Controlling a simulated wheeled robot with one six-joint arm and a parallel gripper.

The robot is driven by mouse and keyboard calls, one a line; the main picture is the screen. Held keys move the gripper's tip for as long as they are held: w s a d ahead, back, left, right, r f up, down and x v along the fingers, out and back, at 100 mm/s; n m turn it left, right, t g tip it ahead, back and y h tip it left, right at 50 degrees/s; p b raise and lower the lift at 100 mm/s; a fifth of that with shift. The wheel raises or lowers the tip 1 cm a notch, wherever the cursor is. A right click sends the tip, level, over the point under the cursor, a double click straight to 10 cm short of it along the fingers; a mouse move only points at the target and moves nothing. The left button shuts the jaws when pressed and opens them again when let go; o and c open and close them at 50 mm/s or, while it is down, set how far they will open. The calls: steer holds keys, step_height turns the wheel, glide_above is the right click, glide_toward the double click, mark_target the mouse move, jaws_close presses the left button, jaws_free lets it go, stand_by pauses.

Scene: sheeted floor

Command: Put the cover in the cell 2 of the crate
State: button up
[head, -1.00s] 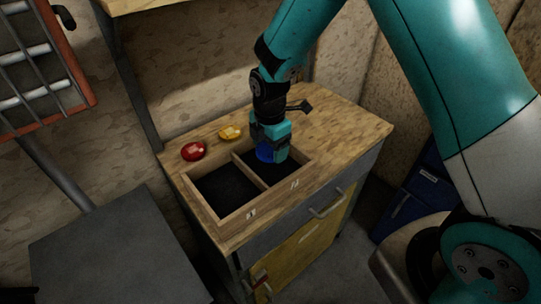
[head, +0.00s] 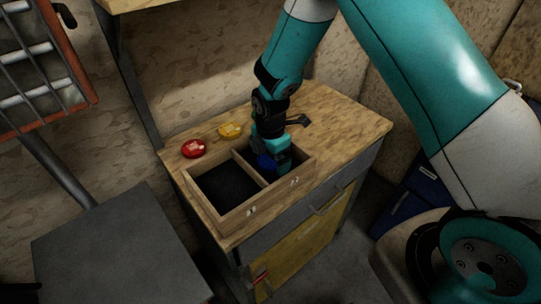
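The wooden crate (head: 233,215) stands on the cabinet top and has two dark cells, left and right, split by a divider. Small white marks on its front wall are too small to read surely. My gripper (head: 273,164) points down into the right cell. It is shut on a blue object (head: 265,161), which looks like the cover. The blue object is low in the right cell, near the divider, and partly hidden by the fingers. I cannot tell whether it touches the cell floor. The left cell (head: 227,183) looks empty.
A red object (head: 193,148) and a yellow object (head: 230,130) lie on the wooden cabinet top (head: 345,125) behind the crate. The top is clear to the right. A grey flat surface (head: 115,245) is at the lower left, and a red-framed rack (head: 45,75) at the upper left.

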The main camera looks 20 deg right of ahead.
mark_target(270, 159)
step_height(270, 159, up, 12)
steer(key=b, duration=0.2)
steer(key=s+a+r+m+y, duration=0.2)
steer(key=s+r+m, duration=0.4)
steer(key=s, duration=0.6)
steer(key=s+a+r+m+y, duration=0.2)
steer(key=s+r+m, duration=0.5)
steer(key=s, duration=0.5)
steer(key=shift+s+a+r+m, duration=0.2)
steer(key=shift+s+a+m, duration=0.15)
steer(key=shift+m, duration=0.45)
steer(key=shift+d, duration=0.1)
